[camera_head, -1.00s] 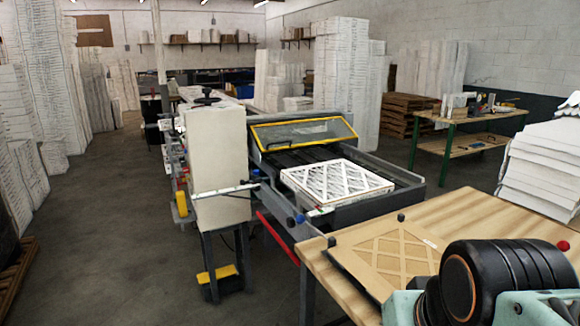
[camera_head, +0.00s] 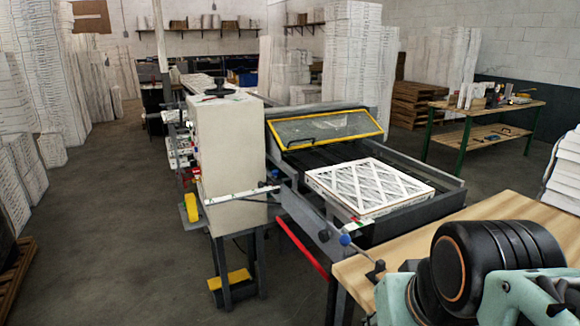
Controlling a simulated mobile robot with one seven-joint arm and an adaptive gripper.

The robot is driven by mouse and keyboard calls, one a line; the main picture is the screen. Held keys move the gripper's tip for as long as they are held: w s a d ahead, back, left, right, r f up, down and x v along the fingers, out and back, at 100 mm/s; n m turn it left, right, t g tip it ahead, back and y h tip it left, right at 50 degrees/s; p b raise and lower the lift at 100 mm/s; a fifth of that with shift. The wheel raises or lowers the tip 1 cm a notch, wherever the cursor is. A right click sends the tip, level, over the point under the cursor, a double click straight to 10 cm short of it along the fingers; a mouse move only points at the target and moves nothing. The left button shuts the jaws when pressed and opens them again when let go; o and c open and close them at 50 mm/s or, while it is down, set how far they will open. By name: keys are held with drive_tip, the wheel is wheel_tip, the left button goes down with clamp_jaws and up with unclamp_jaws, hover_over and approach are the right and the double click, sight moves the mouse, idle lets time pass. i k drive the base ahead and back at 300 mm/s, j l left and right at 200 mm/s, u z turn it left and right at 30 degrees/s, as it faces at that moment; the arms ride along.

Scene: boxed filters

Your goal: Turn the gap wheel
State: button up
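A black wheel (camera_head: 219,90) lies flat on top of the beige cabinet (camera_head: 229,150) of the machine, left of the middle in the head view. It looks like the gap wheel. Nothing touches it. My arm shows at the bottom right as a black joint and pale green links, well apart from the wheel. My gripper is out of view.
A white boxed filter (camera_head: 370,187) lies on the machine bed, in front of a yellow-framed clear guard (camera_head: 326,129). A wooden table (camera_head: 500,212) stands close at right. Tall white stacks (camera_head: 351,60) stand behind. The grey floor (camera_head: 110,240) at left is clear.

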sight(220, 88)
drive_tip(key=i+j+u, duration=0.1)
drive_tip(key=i+j, duration=1.8)
drive_tip(key=i, duration=0.25)
drive_tip(key=j+u, duration=0.05)
